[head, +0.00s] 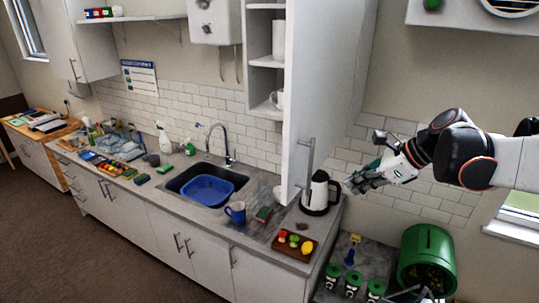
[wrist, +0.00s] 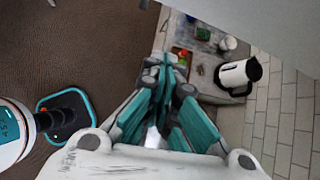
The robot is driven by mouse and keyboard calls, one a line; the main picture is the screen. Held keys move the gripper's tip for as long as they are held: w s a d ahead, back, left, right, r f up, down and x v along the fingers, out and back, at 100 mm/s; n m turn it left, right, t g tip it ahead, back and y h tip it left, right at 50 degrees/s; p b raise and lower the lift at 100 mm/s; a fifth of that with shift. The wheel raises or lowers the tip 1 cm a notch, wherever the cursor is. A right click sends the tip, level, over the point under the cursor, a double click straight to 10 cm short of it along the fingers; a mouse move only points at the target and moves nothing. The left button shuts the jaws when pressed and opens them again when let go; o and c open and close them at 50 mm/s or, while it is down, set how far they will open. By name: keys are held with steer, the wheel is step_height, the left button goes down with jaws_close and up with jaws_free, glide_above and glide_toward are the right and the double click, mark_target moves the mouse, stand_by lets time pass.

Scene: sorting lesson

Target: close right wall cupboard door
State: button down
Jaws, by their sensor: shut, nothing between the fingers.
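The right wall cupboard (head: 265,62) stands open, showing white shelves with a white jug and a mug. Its tall white door (head: 330,75) swings out towards me, with a metal bar handle (head: 309,160) near its lower edge. My gripper (head: 350,183) is shut and empty, just right of the door's lower part. I cannot tell whether it touches the door. In the wrist view the closed teal fingers (wrist: 166,68) point over the counter. A pale panel at the upper right there looks like the door (wrist: 265,25).
A wooden tray of fruit (head: 293,245), a blue mug (head: 236,212) and a sink with a blue basin (head: 207,190) are further left. A green bin (head: 426,255) stands right.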

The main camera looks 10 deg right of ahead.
steer(key=w+a+f+m+y+b, duration=0.1)
steer(key=w+a+f+b, duration=0.3)
steer(key=a, duration=0.5)
steer(key=shift+w+a+f, duration=0.3)
steer(key=shift+w, duration=0.7)
